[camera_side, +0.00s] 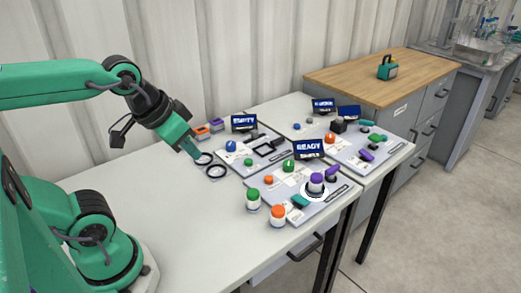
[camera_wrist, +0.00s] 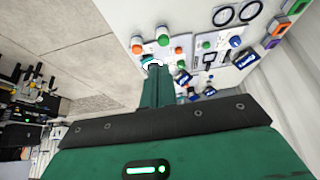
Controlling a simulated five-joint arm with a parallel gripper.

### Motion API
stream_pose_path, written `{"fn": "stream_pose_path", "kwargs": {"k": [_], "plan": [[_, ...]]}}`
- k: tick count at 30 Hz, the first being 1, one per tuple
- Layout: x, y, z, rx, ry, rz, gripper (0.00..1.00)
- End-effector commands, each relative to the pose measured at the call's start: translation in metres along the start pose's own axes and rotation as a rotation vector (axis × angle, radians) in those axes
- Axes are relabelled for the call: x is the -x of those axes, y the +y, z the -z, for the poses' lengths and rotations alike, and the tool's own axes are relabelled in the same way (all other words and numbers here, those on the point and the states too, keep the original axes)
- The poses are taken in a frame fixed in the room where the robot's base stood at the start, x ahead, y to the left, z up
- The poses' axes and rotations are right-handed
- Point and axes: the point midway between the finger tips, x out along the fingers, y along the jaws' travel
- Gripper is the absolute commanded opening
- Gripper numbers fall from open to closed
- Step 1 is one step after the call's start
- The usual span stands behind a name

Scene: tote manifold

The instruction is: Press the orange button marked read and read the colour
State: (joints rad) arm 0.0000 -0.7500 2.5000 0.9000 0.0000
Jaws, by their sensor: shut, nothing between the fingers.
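A small orange button (camera_side: 268,179) sits on the near grey panel (camera_side: 262,186), left of a green knob (camera_side: 289,165). Its label is too small to read. It also shows in the wrist view (camera_wrist: 178,50). A dark blue screen (camera_side: 309,149) behind this panel reads READY; no colour reading shows on it. My gripper (camera_side: 197,156) is shut and empty, raised up and to the left of the panels, apart from the button. In the wrist view my green fingers (camera_wrist: 157,68) point toward the panels.
An orange-topped cylinder (camera_side: 278,215) and a green-topped one (camera_side: 253,199) stand at the near panel's left edge. A purple-topped cylinder (camera_side: 316,182) stands on the panel. Black rings (camera_side: 216,172) lie below my gripper. Another screen (camera_side: 243,122) reads EMPTY. The table's left part is clear.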

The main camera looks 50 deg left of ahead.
Motion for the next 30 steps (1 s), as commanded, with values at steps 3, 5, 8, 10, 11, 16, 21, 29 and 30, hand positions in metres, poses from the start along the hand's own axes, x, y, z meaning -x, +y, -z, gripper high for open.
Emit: {"fn": "stream_pose_path", "kwargs": {"k": [3, 5, 8, 10, 11, 16, 21, 29, 30], "plan": [[0.0, 0.0, 0.0, 0.0, 0.0, 0.0, 0.0], [0.0, 0.0, 0.0, 0.0, 0.0, 0.0, 0.0], [-0.001, 0.0, 0.001, -0.002, 0.001, 0.0, 0.0], [-0.002, 0.0, 0.003, -0.007, 0.002, 0.001, 0.0], [-0.002, 0.0, 0.004, -0.01, 0.003, 0.001, 0.0], [-0.01, -0.002, 0.015, -0.041, 0.016, 0.004, 0.0], [-0.024, -0.004, 0.033, -0.097, 0.037, 0.01, 0.0], [-0.054, -0.01, 0.066, -0.207, 0.083, 0.026, 0.0], [-0.059, -0.011, 0.071, -0.223, 0.091, 0.03, 0.0]]}}
